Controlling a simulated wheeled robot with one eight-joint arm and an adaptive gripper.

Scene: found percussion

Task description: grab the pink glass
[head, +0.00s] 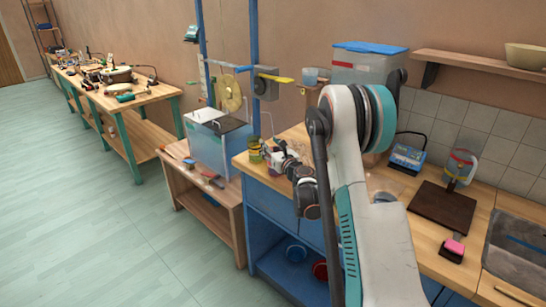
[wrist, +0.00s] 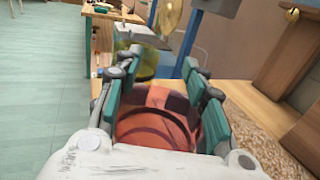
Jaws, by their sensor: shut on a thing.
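The pink glass (wrist: 155,125) shows in the wrist view as a reddish-pink, see-through round shape between the teal finger pads of my gripper (wrist: 158,84). The gripper is shut on it, with one finger on each side. Its lower part is hidden by the gripper's white body. In the head view my gripper (head: 278,153) is at the left end of the blue-framed workbench (head: 301,226), low over the wooden top. I cannot clearly make out the glass there.
A yellow-green jar (head: 254,150) stands just left of my gripper; it also shows beyond the fingers in the wrist view (wrist: 141,62). A clear tank (head: 213,148) is on the lower table at left. Blue posts (head: 253,60) rise behind. The floor at left is clear.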

